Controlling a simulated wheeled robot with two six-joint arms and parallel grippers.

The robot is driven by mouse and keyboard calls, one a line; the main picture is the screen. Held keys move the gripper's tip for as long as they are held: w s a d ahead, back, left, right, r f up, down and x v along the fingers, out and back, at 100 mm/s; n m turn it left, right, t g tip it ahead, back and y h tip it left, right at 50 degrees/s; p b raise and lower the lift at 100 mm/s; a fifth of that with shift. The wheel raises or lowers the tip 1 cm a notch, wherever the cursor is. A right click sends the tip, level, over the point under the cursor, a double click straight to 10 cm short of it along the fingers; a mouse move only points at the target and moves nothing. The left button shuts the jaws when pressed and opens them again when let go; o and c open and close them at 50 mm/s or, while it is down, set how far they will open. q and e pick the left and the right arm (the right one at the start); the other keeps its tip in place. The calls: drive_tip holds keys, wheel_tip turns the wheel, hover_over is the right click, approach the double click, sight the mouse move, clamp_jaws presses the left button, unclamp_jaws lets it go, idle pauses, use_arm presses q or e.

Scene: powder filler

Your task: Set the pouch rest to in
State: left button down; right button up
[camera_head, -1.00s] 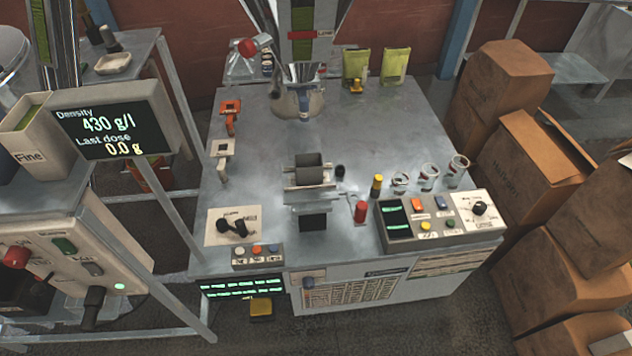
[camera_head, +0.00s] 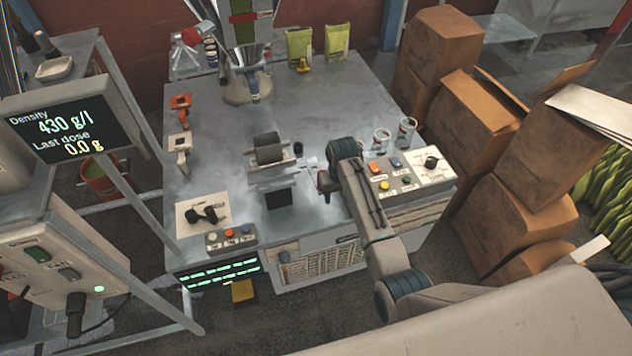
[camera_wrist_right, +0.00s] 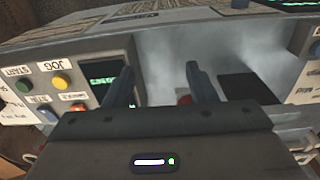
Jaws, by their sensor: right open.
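A grey metal cradle with a dark drum-like part (camera_head: 268,150) stands at the middle of the worktable; it may be the pouch rest, but no label confirms this. A dark rectangular opening (camera_head: 279,198) lies in front of it. My right gripper (camera_head: 326,182) is just right of the cradle, low over the table front, partly hidden by its own wrist. The right wrist view shows its two fingers (camera_wrist_right: 160,85) apart and empty. A small red part (camera_wrist_right: 184,100) shows beside one finger, mostly hidden by it. My left gripper is out of view.
A button panel (camera_head: 409,180) lies right of my gripper, partly behind my arm. A black-handled switch plate (camera_head: 204,213) and a small button box (camera_head: 231,236) are at the front left. Glass jars (camera_head: 381,139) stand behind the panel. Cardboard boxes (camera_head: 525,198) crowd the right side.

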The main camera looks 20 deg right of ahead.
drive_tip(key=shift+g, duration=0.3)
drive_tip(key=w+a+r, duration=0.1)
drive_tip(key=r, duration=0.3)
drive_tip(key=w+a+r, duration=0.1)
drive_tip(key=w+r, duration=0.1)
drive_tip(key=r, duration=0.2)
drive_tip(key=w+a+r, duration=0.1)
drive_tip(key=w+r, duration=0.1)
drive_tip(key=r, duration=0.3)
drive_tip(key=shift+a, duration=0.25)
drive_tip(key=shift+w+f, duration=0.15)
drive_tip(key=shift+w, duration=0.05)
drive_tip(key=shift+f, duration=0.35)
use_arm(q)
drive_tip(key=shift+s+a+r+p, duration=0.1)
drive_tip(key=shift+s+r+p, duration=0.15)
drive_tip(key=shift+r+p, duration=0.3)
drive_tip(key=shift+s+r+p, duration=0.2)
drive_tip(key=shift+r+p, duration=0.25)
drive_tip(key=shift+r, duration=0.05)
use_arm(e)
wheel_tip(320, 180, down, 10)
drive_tip(key=shift+r, duration=0.15)
clamp_jaws()
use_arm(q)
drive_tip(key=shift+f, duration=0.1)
